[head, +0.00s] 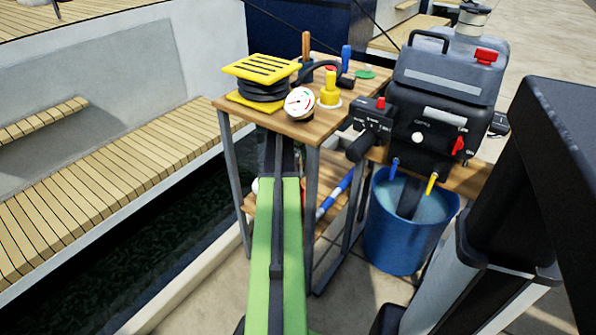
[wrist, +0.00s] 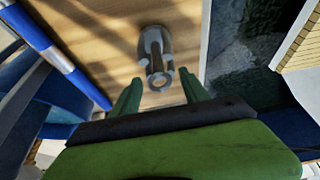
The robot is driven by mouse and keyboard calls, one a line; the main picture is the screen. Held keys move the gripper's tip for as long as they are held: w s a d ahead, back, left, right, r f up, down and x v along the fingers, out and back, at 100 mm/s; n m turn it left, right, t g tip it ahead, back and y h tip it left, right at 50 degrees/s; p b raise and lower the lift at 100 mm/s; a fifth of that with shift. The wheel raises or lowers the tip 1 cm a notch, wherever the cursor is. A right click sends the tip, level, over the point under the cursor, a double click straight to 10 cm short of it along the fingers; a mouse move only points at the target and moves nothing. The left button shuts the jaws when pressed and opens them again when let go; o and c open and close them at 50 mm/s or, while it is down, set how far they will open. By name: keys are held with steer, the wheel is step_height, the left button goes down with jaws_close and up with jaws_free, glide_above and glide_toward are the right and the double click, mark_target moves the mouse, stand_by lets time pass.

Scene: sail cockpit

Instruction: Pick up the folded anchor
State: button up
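The folded anchor (wrist: 155,50) is a small grey metal piece with a ring at its near end. It lies on a wooden shelf board (wrist: 105,25) in the wrist view. My gripper (wrist: 161,76) is open, with one green finger to each side of the ring end. The fingers are empty, and I cannot tell how far above the board they are. In the head view my green arm reaches under the tabletop of the small table, and my fingertips and the anchor are hidden there.
A blue and white tube (wrist: 60,55) lies left of the anchor. An outboard motor (head: 440,100) hangs over a blue bucket (head: 400,235) at right. Water lies left.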

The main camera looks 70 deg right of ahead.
jaws_close()
stand_by(1.2)
